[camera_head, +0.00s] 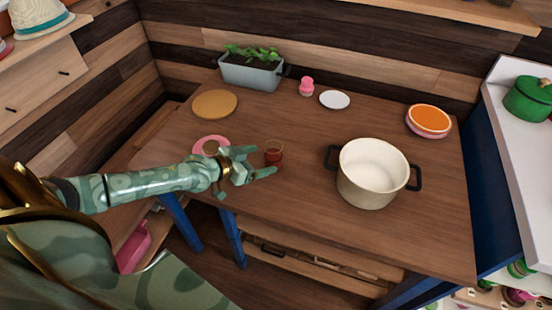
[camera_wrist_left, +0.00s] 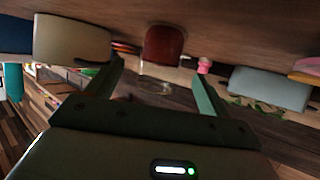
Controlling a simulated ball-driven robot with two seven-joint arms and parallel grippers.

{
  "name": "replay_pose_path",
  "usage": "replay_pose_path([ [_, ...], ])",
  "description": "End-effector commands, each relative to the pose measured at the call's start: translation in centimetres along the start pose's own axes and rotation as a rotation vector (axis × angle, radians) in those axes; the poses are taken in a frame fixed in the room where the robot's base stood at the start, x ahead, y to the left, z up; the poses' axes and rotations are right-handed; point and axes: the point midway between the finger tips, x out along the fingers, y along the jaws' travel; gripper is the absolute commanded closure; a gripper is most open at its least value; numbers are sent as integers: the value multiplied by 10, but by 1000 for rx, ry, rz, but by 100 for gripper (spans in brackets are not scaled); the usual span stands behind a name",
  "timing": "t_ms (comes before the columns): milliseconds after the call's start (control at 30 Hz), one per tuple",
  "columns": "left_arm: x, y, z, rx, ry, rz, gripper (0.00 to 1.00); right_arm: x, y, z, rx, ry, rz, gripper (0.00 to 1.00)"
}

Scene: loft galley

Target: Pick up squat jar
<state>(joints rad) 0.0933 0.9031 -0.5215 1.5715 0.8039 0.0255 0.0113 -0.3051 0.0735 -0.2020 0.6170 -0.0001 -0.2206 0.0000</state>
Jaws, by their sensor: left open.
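The squat jar, a small dark red jar (camera_head: 273,153), stands upright on the wooden table, left of the white pot. My left gripper (camera_head: 262,160) is open, and its fingers point at the jar from the left, close to it. In the left wrist view, which is upside down, the jar (camera_wrist_left: 163,44) shows between and just beyond the two fingertips of the left gripper (camera_wrist_left: 158,72). I cannot tell whether either finger touches it. My right gripper is not in view.
A white pot (camera_head: 366,188) with black handles stands right of the jar. A pink plate (camera_head: 200,142) lies behind my left forearm. A planter (camera_head: 250,74), a pink figure-like bottle (camera_head: 306,87), a white saucer (camera_head: 334,100) and orange plates (camera_head: 429,121) stand farther back. The table around the jar is clear.

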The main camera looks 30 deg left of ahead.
Motion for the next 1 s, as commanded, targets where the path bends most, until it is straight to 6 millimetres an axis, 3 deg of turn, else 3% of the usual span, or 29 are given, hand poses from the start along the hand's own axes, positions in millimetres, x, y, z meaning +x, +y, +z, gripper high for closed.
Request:
replay_pose_path([
  [167,15,0,-1,1,2,0,20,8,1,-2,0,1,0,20],
  [400,54,-1,-2,0,0,0,20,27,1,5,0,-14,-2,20],
  [700,59,-1,-6,1,1,0,20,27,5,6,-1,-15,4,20],
  [767,59,-1,-6,1,1,0,34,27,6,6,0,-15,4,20],
  [933,59,-1,-6,1,1,0,80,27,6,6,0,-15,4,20],
  [1000,59,-1,-7,1,3,0,79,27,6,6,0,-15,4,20],
])
